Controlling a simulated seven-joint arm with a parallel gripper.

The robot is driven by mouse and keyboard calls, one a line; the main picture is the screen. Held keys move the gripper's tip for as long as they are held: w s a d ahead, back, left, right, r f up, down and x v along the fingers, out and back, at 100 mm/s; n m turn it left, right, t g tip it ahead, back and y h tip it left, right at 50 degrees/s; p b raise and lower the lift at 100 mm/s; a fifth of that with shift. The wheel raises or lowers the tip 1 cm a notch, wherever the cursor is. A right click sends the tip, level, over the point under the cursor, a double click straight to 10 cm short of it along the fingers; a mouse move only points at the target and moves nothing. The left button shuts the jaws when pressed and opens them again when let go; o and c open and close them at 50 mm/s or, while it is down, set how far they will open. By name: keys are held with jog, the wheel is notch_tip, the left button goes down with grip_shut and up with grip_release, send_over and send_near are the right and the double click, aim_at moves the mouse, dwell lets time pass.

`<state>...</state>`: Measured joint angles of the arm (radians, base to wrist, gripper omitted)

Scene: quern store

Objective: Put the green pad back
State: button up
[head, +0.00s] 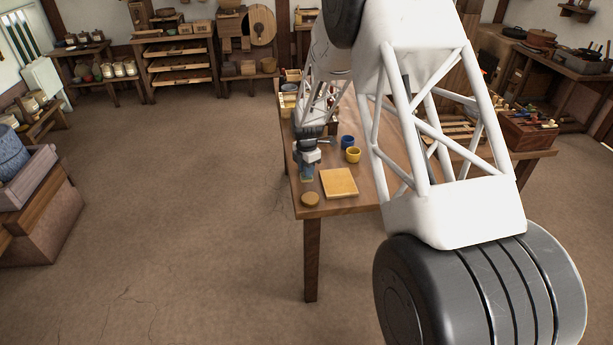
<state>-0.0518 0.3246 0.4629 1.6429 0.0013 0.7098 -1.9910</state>
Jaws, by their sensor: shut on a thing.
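My gripper (306,169) points down over the near left part of the wooden table and is shut on a small green thing, which looks like the green pad (306,179). The pad is small in the head view and partly hidden by the fingers. I cannot tell whether it touches the table or hangs just above it.
A flat yellow square (340,183) lies just right of my gripper. A round brown piece (310,199) lies at the table's (350,206) near left corner. A blue cup (348,142) and a yellow cup (353,155) stand behind. My arm hides much of the table's right side.

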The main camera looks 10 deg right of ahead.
jog(key=shift+f, duration=1.65)
jog(key=shift+f, duration=0.2)
jog(key=o, duration=0.8)
jog(key=shift+o, duration=0.2)
jog(key=shift+r, duration=0.15)
notch_tip(320, 180, up, 12)
jog(key=shift+r, duration=0.1)
